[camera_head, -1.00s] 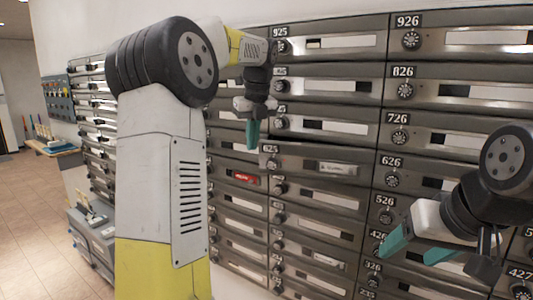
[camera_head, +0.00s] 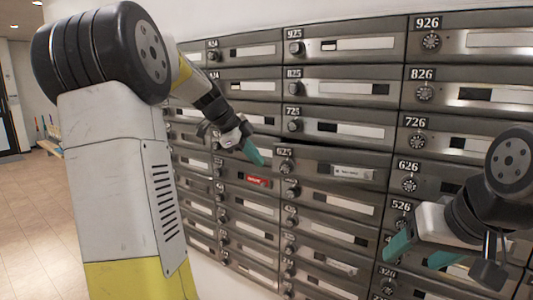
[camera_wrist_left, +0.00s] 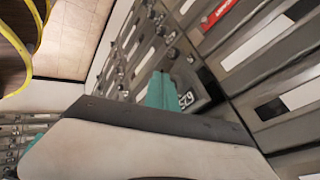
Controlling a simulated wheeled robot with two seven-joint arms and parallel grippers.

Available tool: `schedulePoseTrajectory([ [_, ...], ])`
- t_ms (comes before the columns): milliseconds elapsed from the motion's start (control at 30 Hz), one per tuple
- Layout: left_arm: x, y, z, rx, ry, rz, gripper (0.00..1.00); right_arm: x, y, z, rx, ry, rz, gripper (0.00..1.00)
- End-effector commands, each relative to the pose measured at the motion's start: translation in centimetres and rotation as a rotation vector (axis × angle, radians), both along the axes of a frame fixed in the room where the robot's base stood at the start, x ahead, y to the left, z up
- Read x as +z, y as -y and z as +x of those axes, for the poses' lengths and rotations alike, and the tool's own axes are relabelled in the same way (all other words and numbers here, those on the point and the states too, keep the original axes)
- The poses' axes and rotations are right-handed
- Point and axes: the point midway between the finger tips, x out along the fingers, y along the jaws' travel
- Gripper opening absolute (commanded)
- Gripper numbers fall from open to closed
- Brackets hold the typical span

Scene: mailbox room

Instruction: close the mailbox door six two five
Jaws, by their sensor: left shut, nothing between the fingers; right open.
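The mailbox door 625 (camera_head: 322,164) is in the middle of the head view. It appears slightly ajar, its front standing out a little from the doors around it. Its number plate 625 (camera_wrist_left: 189,98) shows turned on its side in the left wrist view. My left gripper (camera_head: 255,153) is shut and empty, its teal fingertips just left of the plate end of door 625. A teal fingertip (camera_wrist_left: 160,91) shows beside the plate in the wrist view; I cannot tell whether it touches. My right gripper (camera_head: 418,250) is open and empty, lower right, in front of the boxes.
Rows of grey mailbox doors fill the wall, with door 725 (camera_head: 340,130) above and door 626 (camera_head: 440,175) to the right. A red label (camera_head: 256,181) marks a door left of 625. Open tiled floor (camera_head: 30,210) lies at the left.

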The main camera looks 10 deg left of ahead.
Motion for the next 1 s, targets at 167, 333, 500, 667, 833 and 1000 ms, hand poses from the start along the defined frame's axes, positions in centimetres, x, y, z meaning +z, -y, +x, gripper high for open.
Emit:
schedulePoseTrajectory([
  [167,-3.4,1.9,1.6,-0.005,-0.004,-0.001,0.00,0.0,0.0,0.0,0.000,0.000,0.000,0.66],
  [333,-4.4,2.6,4.0,-0.004,0.001,0.000,0.00,0.0,0.0,0.0,0.000,0.000,0.000,0.66],
  [500,-4.4,2.8,5.7,-0.004,0.000,0.001,0.00,0.0,0.0,0.0,0.000,0.000,0.000,0.66],
  [667,-4.3,2.9,6.3,-0.004,0.000,0.002,0.00,0.0,0.0,0.0,0.000,0.000,0.000,0.66],
  [833,-4.3,2.8,6.3,-0.003,-0.001,0.001,0.00,0.0,0.0,0.0,0.000,0.000,0.000,0.66],
  [1000,-4.3,2.6,6.3,0.001,0.000,0.002,0.00,0.0,0.0,0.0,0.000,0.000,0.000,0.66],
])
